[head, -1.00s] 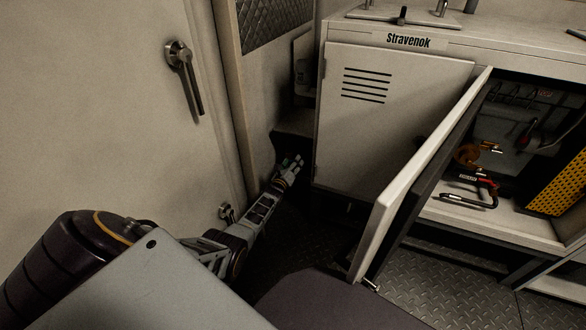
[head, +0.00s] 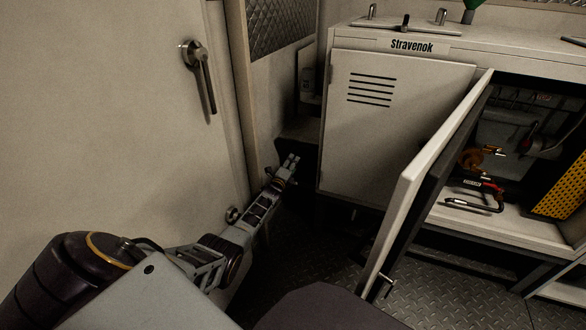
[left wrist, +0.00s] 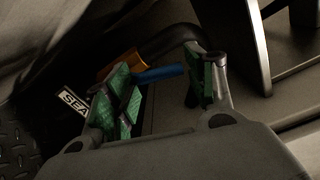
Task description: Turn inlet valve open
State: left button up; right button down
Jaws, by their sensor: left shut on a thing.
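A blue lever handle (left wrist: 160,74) shows in the left wrist view, joined to an orange fitting (left wrist: 122,68) on a dark bent pipe (left wrist: 165,40). My left gripper (left wrist: 163,90) has its green-padded fingers on either side of the blue handle and is shut on it. In the head view, my left gripper (head: 288,165) reaches into the dark gap left of the white cabinet. The handle and pipe are hidden there. My right gripper is not in view.
The white Stravenok cabinet (head: 390,130) stands just right of my left gripper. Its open door (head: 425,180) juts toward me, with tools on the shelf (head: 520,225) behind. A door with a lever handle (head: 200,75) is at left. Dark tread-plate floor (head: 440,290) lies below.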

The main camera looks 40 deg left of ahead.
pick_arm(q)
jog(key=shift+a+r+n, duration=0.65)
jog(key=shift+n, duration=0.55)
jog(key=shift+a, duration=0.1)
jog(key=o, duration=1.4)
jog(key=shift+o, duration=0.2)
jog(key=shift+f, duration=0.1)
jog(key=shift+s+f, duration=0.25)
jog(key=shift+f, duration=0.35)
